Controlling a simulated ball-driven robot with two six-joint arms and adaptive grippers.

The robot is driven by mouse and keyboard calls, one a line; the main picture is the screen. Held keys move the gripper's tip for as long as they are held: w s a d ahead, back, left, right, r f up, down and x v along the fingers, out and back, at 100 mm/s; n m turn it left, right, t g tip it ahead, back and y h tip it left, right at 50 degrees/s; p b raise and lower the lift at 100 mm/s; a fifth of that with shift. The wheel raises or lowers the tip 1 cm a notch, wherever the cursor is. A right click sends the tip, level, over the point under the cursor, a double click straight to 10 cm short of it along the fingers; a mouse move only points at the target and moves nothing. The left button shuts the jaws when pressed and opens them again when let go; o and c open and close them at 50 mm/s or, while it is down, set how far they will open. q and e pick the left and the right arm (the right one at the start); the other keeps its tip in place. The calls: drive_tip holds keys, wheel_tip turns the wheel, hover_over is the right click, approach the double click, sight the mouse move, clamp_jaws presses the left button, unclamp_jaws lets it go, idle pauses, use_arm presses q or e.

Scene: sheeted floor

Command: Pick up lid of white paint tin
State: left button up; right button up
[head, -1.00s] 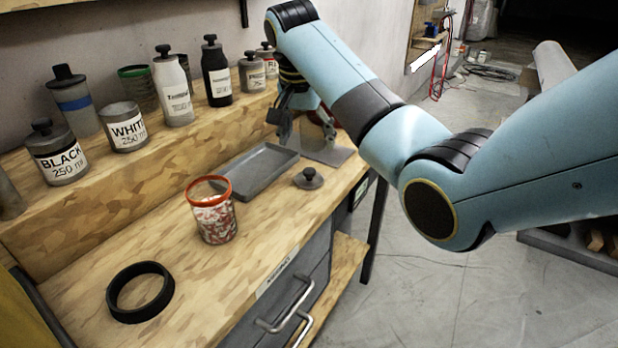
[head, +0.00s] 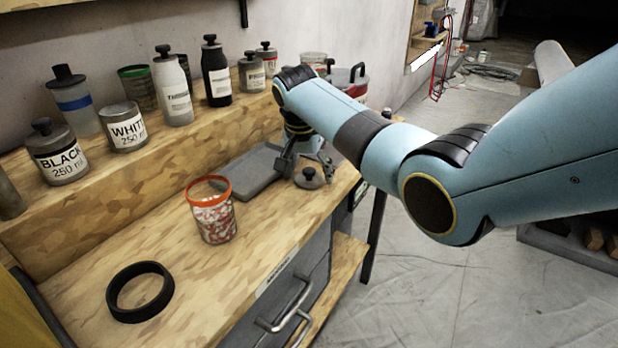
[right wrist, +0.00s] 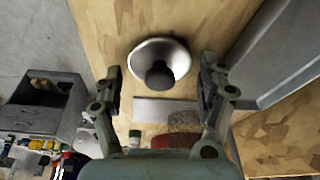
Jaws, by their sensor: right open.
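The lid (head: 309,180), a dark grey disc with a round knob, lies on the bench near its front edge. In the right wrist view the lid (right wrist: 170,50) shows as a round disc with the knob between my fingers. The white paint tin (head: 122,128), labelled WHITE, stands on the raised shelf with no lid on it. My right gripper (head: 306,165) is open and empty above the lid, one finger on each side. In the right wrist view, my right gripper (right wrist: 160,72) shows its fingers apart from the lid. My left gripper is not in view.
A grey tray (head: 240,170) lies left of the lid, partly behind my gripper. A red-rimmed cup (head: 212,215) and a black ring (head: 140,292) stand on the bench. Several bottles and a black paint tin (head: 57,155) line the shelf. The bench front is mostly clear.

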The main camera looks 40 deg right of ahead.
drive_tip(key=shift+c, duration=0.4)
drive_tip(key=c, duration=0.6)
